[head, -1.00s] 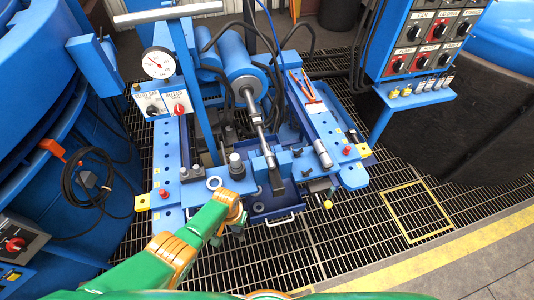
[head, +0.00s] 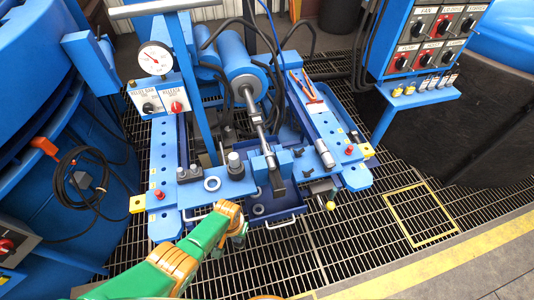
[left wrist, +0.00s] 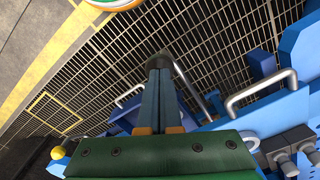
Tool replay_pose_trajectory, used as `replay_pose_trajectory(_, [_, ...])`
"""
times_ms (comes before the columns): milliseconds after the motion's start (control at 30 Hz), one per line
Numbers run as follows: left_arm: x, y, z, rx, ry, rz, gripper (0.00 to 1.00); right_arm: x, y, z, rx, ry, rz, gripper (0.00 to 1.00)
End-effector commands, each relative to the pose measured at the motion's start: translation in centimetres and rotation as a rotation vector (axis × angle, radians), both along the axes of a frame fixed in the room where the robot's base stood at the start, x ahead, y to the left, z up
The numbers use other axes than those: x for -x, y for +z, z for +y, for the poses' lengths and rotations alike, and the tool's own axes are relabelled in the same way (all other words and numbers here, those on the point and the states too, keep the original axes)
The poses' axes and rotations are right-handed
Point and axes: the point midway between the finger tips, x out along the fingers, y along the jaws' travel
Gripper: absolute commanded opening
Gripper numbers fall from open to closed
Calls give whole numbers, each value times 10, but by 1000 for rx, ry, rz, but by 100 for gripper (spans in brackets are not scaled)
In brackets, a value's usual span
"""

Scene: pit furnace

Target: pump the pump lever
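My left gripper (head: 239,232) is at the near left of the blue press, in front of its tray. In the left wrist view its two blue fingers (left wrist: 160,95) are close together. The rod bends away toward the press. My right gripper is not in view.
The blue press carries a dial gauge (head: 155,59) and a valve panel (head: 160,99). The blue tray (head: 258,211) has U-shaped handles close to my left gripper. A control box (head: 433,40) stands at right. Open grating floor (head: 350,243) lies at front right.

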Motion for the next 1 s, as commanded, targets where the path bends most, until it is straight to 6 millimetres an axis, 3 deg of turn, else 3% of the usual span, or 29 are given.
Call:
replay_pose_trajectory(700, [8,-37,-2,0,1,0,0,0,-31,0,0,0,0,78])
replay_pose_trajectory(1000, [9,-38,-3,0,1,1,0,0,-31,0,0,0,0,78])
